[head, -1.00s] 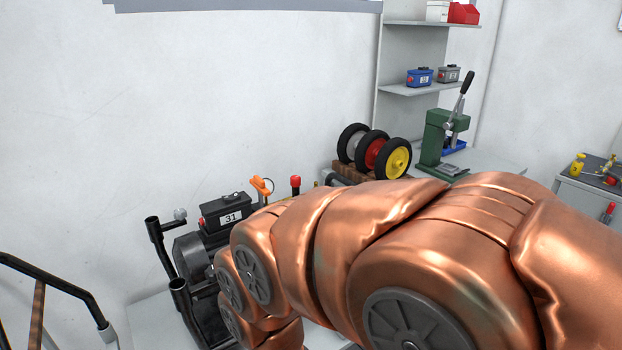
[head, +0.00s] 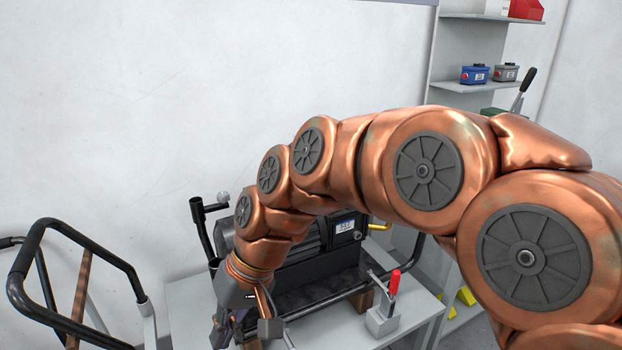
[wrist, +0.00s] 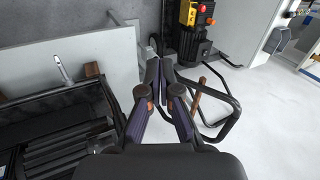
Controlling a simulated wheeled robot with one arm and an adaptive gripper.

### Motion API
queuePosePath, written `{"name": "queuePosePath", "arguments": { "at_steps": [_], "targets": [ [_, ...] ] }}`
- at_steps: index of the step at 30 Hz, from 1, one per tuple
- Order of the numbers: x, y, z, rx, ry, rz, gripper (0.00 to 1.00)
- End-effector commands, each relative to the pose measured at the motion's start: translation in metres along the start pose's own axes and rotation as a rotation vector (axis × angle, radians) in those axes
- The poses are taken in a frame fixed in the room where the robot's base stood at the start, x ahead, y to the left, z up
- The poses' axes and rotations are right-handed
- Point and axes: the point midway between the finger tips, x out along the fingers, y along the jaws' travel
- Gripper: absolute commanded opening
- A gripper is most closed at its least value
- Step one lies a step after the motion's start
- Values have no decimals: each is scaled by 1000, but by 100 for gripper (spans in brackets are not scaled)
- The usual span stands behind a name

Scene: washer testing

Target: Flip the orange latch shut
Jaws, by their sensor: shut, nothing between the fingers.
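No orange latch can be made out now in the head view; my arm covers much of the bench there. My gripper (wrist: 162,66) is shut and empty in the wrist view, its fingertips together above the floor past the bench edge. In the head view my gripper (head: 222,335) hangs low at the bottom left, partly cut off and dark. A black machine with a small display (head: 345,229) sits on the bench behind my arm. A clamp with an upright red handle (head: 393,284) stands at its right front.
A grey bench top (head: 190,292) lies under the machine. A black tubular handrail (head: 75,270) stands at left; a similar black frame shows in the wrist view (wrist: 235,118). A yellow box on a black motor (wrist: 188,14) is at the top there. A shelf (head: 490,88) stands at the back right.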

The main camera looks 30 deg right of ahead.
Motion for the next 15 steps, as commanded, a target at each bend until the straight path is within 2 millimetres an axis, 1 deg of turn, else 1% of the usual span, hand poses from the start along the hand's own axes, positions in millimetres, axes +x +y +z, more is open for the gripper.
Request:
{"name": "queuePosePath", "arguments": {
  "at_steps": [1, 4, 5, 6, 8, 9, 11, 12, 14, 15],
  "targets": [
    [4, -4, -25, 16, 31, -69, 0],
    [-5, -16, -74, 49, 106, -203, 0],
    [-9, -17, -89, 63, 129, -243, 0],
    [-16, -17, -110, 80, 166, -293, 0],
    [-25, -14, -140, 114, 217, -368, 0],
    [-34, -9, -161, 138, 257, -417, 0],
    [-46, 3, -190, 176, 315, -485, 0],
    [-55, 13, -211, 206, 356, -531, 0],
    [-68, 33, -238, 252, 419, -593, 0],
    [-77, 50, -257, 285, 461, -634, 0]
  ]
}}
